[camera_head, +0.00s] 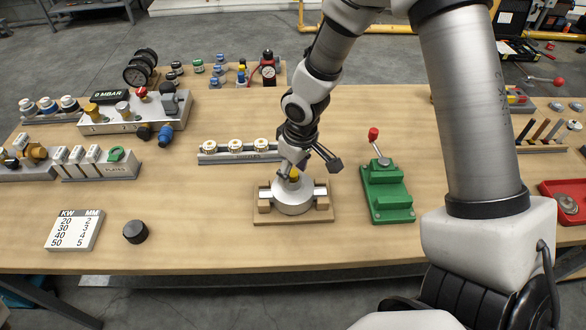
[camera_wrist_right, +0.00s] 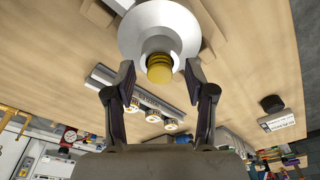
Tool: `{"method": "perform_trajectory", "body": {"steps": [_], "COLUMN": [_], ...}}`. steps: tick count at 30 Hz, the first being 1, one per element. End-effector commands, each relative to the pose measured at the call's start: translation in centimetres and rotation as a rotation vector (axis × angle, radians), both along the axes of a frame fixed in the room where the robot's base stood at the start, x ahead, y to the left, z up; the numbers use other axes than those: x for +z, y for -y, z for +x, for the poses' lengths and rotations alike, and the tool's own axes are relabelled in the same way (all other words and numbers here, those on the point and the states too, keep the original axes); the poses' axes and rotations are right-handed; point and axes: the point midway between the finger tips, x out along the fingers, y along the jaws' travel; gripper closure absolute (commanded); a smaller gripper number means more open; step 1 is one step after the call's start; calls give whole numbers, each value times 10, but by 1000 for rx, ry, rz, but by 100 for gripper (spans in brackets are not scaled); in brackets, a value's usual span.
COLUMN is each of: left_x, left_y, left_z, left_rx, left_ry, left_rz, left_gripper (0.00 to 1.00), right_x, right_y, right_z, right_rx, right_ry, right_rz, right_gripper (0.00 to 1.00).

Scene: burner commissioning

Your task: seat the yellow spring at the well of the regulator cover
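The yellow spring (camera_head: 294,175) stands at the top centre of the pale round regulator cover (camera_head: 294,202), which sits in a wooden cradle (camera_head: 262,215). In the right wrist view the spring (camera_wrist_right: 159,69) shows at the cover's central well (camera_wrist_right: 160,45); I cannot tell how deep it sits. My right gripper (camera_head: 309,168) is just above the cover with its fingers spread. In the right wrist view my right gripper (camera_wrist_right: 161,76) has a finger on either side of the spring, with gaps between. My left gripper is out of view.
A green fixture (camera_head: 386,192) with a red-knobbed lever stands right of the cradle. A rail with three white-and-gold discs (camera_head: 236,147) lies behind left. A black knob (camera_head: 136,231) and a number plate (camera_head: 74,231) lie front left. The table between them and the cradle is clear.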

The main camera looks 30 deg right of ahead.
Motion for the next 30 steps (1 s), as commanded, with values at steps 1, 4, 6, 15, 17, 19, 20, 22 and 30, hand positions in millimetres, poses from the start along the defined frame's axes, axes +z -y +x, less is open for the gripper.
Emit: {"method": "perform_trajectory", "body": {"steps": [1, 4, 6, 15, 17, 19, 20, 22, 30], "left_x": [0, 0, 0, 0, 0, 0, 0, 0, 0], "left_y": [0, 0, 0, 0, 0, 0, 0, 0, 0], "left_z": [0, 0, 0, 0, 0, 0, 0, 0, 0], "left_rx": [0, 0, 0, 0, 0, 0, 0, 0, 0], "left_ry": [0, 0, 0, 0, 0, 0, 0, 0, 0], "left_rz": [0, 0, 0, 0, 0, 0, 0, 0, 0], "left_gripper": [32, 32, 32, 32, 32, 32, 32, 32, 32], "right_x": [0, 0, 3, 62, 77, 93, 99, 109, 119], "right_y": [0, 0, 0, 3, 3, 4, 4, 5, 5], "right_z": [0, 0, 0, -6, -8, -11, -11, -13, -15], "right_rx": [0, 0, -1, -1, -1, -1, 0, -1, 1], "right_ry": [0, 0, 0, 7, 6, 6, 5, 3, -1], "right_rz": [0, 0, 0, 1, 1, 2, 0, 0, 1], "right_gripper": [46, 46, 46, 46, 46, 46, 46, 46, 46]}}
